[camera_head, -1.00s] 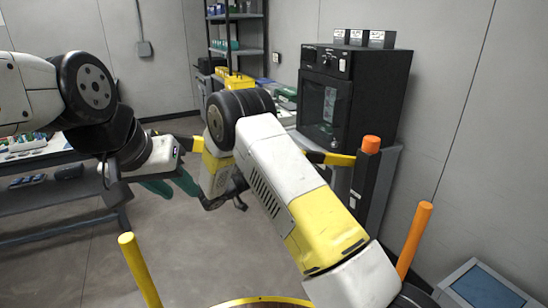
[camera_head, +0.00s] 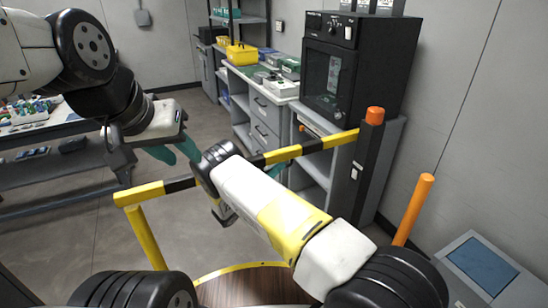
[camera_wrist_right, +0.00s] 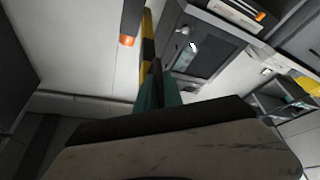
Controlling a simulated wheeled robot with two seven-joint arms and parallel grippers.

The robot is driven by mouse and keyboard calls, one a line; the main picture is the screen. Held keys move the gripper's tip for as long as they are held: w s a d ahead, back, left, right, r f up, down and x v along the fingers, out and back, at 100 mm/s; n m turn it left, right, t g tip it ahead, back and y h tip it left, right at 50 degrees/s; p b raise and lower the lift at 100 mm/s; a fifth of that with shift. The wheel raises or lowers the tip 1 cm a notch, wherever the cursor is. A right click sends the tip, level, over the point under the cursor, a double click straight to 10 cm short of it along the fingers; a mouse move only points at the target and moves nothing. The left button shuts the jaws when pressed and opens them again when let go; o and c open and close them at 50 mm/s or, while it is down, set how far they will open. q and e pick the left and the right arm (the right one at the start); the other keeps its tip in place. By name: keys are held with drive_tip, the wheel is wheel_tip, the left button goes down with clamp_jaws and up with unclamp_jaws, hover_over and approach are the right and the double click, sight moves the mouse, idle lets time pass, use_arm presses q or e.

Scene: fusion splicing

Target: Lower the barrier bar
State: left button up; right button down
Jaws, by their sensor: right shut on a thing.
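The yellow-and-black barrier bar (camera_head: 331,141) runs across the head view from the dark post with the orange cap (camera_head: 375,116) to the short yellow post (camera_head: 146,238) at left. It looks nearly level, its left end at the yellow post's top; I cannot tell whether they touch. My right gripper (camera_head: 284,163) has teal fingers at the bar's middle, shut on it, partly hidden by my forearm. In the right wrist view the fingers (camera_wrist_right: 157,88) meet the bar (camera_wrist_right: 147,42). My left gripper (camera_head: 176,153) hangs behind the bar's left part, its teal fingers apart and empty.
A black oven (camera_head: 350,65) stands on a grey cabinet behind the bar's right end. An orange post (camera_head: 413,210) and a grey console (camera_head: 487,268) are at right. A workbench (camera_head: 60,135) is at far left. Open floor lies behind the bar.

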drive_tip(key=shift+s+f, duration=0.1)
drive_tip(key=shift+f, duration=0.4)
drive_tip(key=c, duration=1.8)
unclamp_jaws()
drive_tip(key=shift+f, duration=0.1)
drive_tip(key=shift+o, duration=0.2)
drive_tip(key=shift+r, duration=0.2)
drive_tip(key=shift+a, duration=0.25)
drive_tip(key=v, duration=0.7)
drive_tip(key=shift+s+a+f, duration=0.1)
